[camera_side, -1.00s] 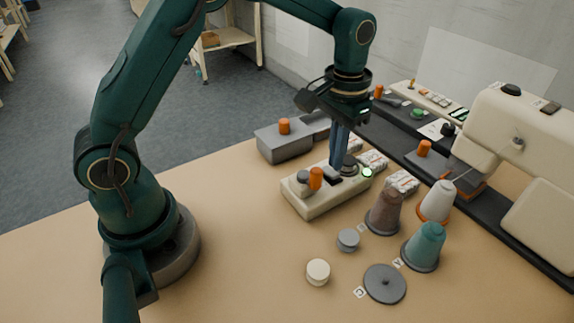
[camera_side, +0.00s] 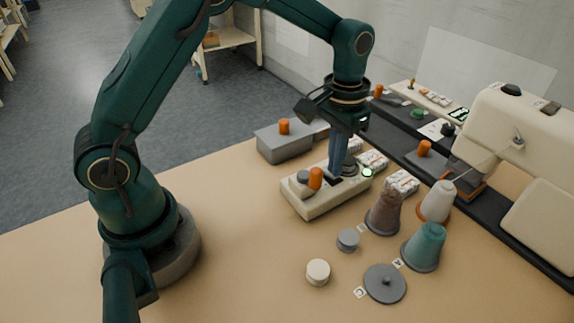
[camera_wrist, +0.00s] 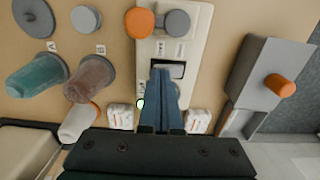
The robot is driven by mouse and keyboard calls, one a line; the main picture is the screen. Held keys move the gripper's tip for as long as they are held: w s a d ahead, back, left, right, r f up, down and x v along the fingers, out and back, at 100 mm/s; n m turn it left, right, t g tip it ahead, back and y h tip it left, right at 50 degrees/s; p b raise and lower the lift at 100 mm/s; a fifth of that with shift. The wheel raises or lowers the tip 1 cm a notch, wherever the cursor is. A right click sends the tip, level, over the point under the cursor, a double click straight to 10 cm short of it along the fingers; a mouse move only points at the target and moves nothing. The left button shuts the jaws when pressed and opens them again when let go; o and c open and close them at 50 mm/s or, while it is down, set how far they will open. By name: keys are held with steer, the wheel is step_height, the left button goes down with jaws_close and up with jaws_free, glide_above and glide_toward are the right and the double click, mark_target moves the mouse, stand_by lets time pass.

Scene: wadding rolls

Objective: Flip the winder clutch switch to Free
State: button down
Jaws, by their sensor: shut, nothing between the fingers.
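The winder is a cream box (camera_side: 318,207) on the table, with an orange knob, a grey knob and a lit green lamp (camera_side: 368,173) on top. In the wrist view its top panel (camera_wrist: 198,25) shows small printed labels, too blurred to read. The clutch switch (camera_wrist: 178,71) is a dark and pale rocker in a dark frame, partly hidden by my fingers. My gripper (camera_side: 338,172) is shut and empty, pointing down over the switch; its blue fingertips (camera_wrist: 162,72) overlap the switch's left part. I cannot tell whether they touch it or which way it is set.
An orange knob (camera_side: 316,178) stands close left of my fingers. A grey box (camera_side: 284,146) with an orange knob is behind left. Brown (camera_side: 383,213), white (camera_side: 438,200) and teal (camera_side: 427,245) cones stand right, before a cream machine (camera_side: 520,125).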

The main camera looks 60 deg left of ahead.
steer(key=shift+f, duration=0.25)
steer(key=shift+r, duration=3.55)
steer(key=s+a+r+t, duration=0.1)
steer(key=s+r+t, duration=0.3)
steer(key=s+r, duration=0.45)
steer(key=s+f+t, duration=0.1)
steer(key=s+f, duration=0.3)
steer(key=s, duration=0.4)
steer(key=shift+s+a+f+t, duration=0.3)
steer(key=shift+f, duration=0.05)
